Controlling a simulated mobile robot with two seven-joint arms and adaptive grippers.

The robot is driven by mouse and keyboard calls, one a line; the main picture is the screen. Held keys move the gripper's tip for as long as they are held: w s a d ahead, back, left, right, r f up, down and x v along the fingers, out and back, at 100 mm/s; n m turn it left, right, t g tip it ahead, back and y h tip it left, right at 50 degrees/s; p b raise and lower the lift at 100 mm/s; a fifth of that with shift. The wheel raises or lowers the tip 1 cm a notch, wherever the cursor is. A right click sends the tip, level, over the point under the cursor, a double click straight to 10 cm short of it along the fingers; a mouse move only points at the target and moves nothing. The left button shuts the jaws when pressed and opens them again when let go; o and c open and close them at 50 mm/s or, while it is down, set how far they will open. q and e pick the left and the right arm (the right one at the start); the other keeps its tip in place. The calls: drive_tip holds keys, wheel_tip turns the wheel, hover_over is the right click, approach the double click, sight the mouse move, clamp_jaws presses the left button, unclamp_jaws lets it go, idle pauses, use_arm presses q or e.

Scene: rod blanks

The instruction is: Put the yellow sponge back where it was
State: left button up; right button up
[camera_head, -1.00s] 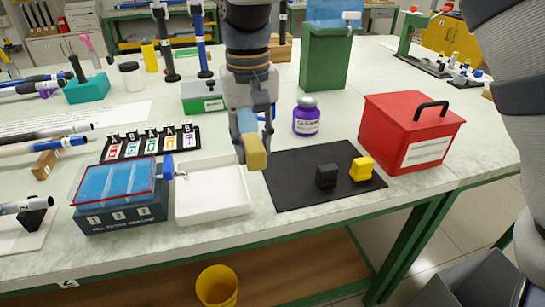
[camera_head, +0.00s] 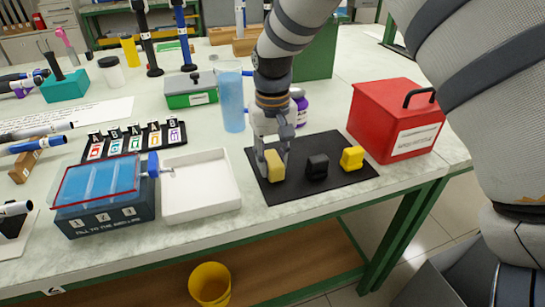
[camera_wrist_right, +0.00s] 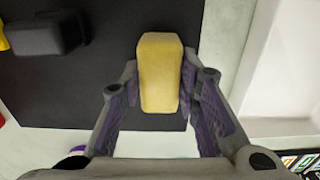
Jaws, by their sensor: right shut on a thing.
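My right gripper (camera_head: 274,153) is shut on the yellow sponge (camera_head: 275,166), a pale yellow block. It holds the sponge over the left part of the black mat (camera_head: 300,190). In the right wrist view the sponge (camera_wrist_right: 160,75) sits between the two fingers, above the dark mat (camera_wrist_right: 105,85). Whether its lower end touches the mat I cannot tell. A black block (camera_head: 317,167) and a brighter yellow block (camera_head: 352,158) stand on the mat to the right of it. My left gripper is out of view.
A white tray (camera_head: 200,205) lies left of the mat and a red box (camera_head: 395,120) right of it. A purple-labelled jar (camera_head: 299,105) is partly hidden behind my right arm. A tall blue container (camera_head: 231,97) stands behind the tray. The mat's front strip is clear.

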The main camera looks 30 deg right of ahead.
sight(273, 158)
drive_tip(key=o, duration=1)
drive_tip(key=shift+f, duration=0.1)
wheel_tip(273, 158, up, 12)
drive_tip(key=shift+r, duration=0.2)
